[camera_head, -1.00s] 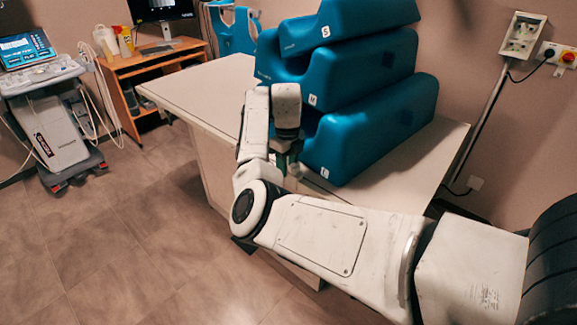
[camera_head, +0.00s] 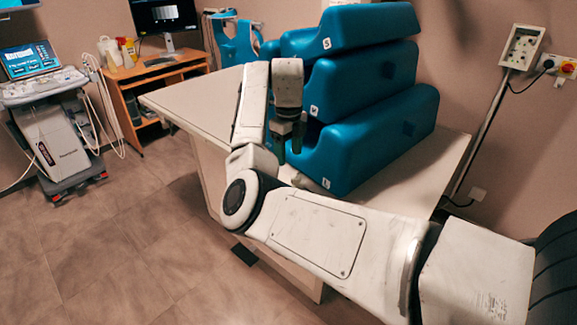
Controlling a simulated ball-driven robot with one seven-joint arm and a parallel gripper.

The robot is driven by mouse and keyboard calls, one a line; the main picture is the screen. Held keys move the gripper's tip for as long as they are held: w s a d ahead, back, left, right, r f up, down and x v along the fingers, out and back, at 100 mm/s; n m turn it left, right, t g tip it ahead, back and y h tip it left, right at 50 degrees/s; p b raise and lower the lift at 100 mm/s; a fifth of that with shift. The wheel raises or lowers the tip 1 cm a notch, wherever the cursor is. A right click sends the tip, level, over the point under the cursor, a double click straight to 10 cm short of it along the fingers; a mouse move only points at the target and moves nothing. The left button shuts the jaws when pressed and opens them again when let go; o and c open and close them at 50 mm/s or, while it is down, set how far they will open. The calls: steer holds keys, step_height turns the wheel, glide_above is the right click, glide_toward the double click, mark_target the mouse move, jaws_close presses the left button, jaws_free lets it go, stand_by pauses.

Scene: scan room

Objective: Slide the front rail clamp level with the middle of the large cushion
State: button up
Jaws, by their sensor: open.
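The large cushion (camera_head: 375,150) is the bottom blue block of a stack of three on the pale table (camera_head: 205,98). A small white tag marks its near end. My gripper (camera_head: 288,152) is open and points down in front of the near left end of the stack, with dark fingers. It appears empty. I cannot tell whether it touches the cushion. I cannot make out the front rail or its clamp. My arm covers much of the table's front edge.
The medium cushion (camera_head: 365,82) and small cushion (camera_head: 350,27) lie on top. A wooden desk (camera_head: 150,72) with a monitor (camera_head: 163,15) and an ultrasound cart (camera_head: 55,130) stand at left. A wall box (camera_head: 523,47) with a cable hangs at right. The floor at front left is clear.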

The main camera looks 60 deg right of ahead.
step_height(320, 180, up, 2)
steer(key=shift+r, duration=0.1)
stand_by(0.6)
